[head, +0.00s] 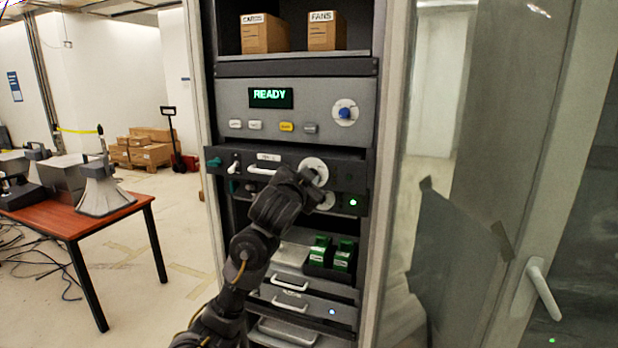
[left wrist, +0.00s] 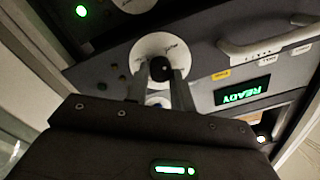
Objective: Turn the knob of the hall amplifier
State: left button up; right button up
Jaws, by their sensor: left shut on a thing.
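A dark panel (head: 335,162) in the rack carries a white dial (head: 312,165) with a dark knob; I take it for the hall amplifier, but its label (head: 268,157) is too small to read. My left gripper (head: 312,179) reaches up to this dial and covers part of it. In the left wrist view the gripper (left wrist: 164,80) has one finger on each side of the dark knob (left wrist: 162,68), shut on it, with the white dial (left wrist: 150,45) behind. My right gripper is not in view.
Above is a grey panel with a READY display (head: 271,97) and a blue knob (head: 344,113). Another white dial (head: 326,201) and a green light (head: 353,202) are just below. Green handsets (head: 343,255) stand lower. A door handle (head: 540,290) is at right, a table (head: 75,222) at left.

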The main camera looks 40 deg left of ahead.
pick_arm(q)
jog(key=shift+n, duration=0.5)
jog(key=o, duration=1)
